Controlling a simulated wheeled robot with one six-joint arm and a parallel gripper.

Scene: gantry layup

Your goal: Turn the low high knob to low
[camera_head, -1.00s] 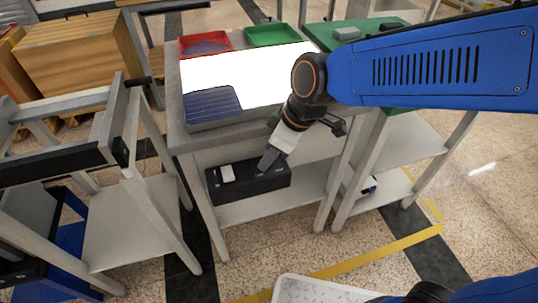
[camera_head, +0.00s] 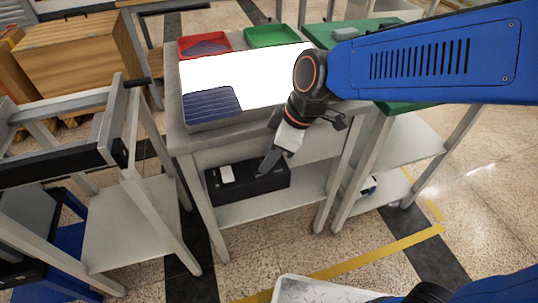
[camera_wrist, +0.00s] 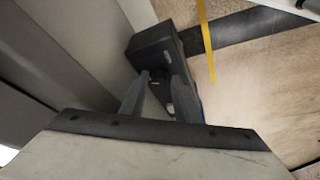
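A black box (camera_head: 240,188) with a white patch on its top sits on the lower shelf of the grey bench. It also shows in the wrist view (camera_wrist: 150,47), where a dark round knob (camera_wrist: 158,76) stands on its face. My gripper (camera_head: 266,168) reaches down to the right part of the box in the head view. In the wrist view my gripper's fingers (camera_wrist: 158,88) are apart, with the knob seen between or just beyond their tips. I cannot tell whether they touch it. The low and high markings are not readable.
The bench top (camera_head: 180,133) hangs above the shelf (camera_head: 300,205), close to my arm. On the bench are a bright white panel (camera_head: 270,75), a red tray (camera_head: 185,52) and a green tray (camera_head: 290,38). A grey frame (camera_head: 130,190) stands at left.

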